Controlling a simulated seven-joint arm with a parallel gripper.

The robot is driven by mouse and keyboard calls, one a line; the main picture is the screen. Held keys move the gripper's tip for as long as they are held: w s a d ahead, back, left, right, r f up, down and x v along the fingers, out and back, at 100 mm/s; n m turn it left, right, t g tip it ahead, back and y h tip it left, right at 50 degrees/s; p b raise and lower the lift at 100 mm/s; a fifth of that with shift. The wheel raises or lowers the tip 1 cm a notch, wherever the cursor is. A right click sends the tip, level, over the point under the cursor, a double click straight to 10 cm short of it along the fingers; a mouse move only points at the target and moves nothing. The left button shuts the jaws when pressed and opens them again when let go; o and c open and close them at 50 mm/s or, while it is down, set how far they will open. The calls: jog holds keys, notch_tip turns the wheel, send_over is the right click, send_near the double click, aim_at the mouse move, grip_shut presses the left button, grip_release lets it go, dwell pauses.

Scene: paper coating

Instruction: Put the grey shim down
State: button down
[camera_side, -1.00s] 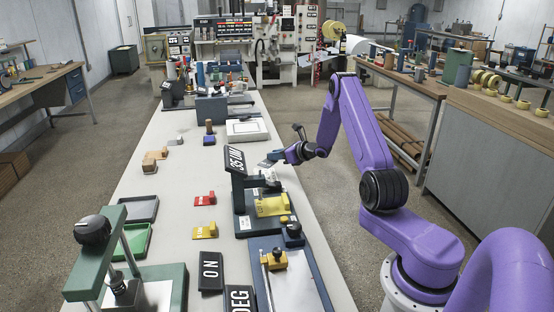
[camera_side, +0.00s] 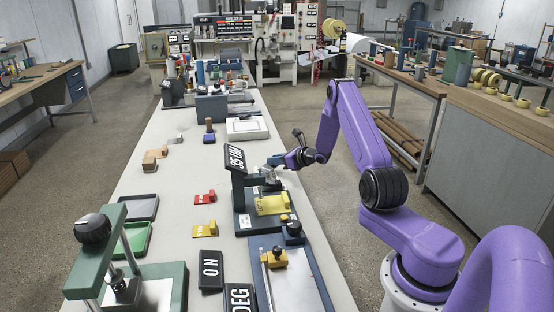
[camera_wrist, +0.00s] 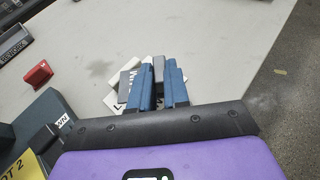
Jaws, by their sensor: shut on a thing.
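My gripper (camera_side: 277,161) hangs just beyond the dark station with the tilted display (camera_side: 236,160), over the right side of the bench. In the wrist view, my blue fingers (camera_wrist: 159,88) are shut on the grey shim (camera_wrist: 158,66), which shows as a narrow grey piece between them. Whether the shim touches anything below is hidden. A red shim (camera_side: 205,198) and a yellow shim (camera_side: 205,230) lie on the bench left of the station. The red one also shows in the wrist view (camera_wrist: 38,74).
A large yellow piece (camera_side: 271,205) sits on the station. Grey and green trays (camera_side: 131,240) and a green-based gauge with a black knob (camera_side: 93,229) stand at the front left. Wooden blocks (camera_side: 154,158) lie farther back. The left-middle of the bench is mostly clear.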

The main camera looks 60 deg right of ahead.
jog(key=c, duration=1.1)
grip_release()
jog(key=shift+r, duration=0.25)
jog(key=v, duration=1.2)
jog(key=shift+r, duration=0.4)
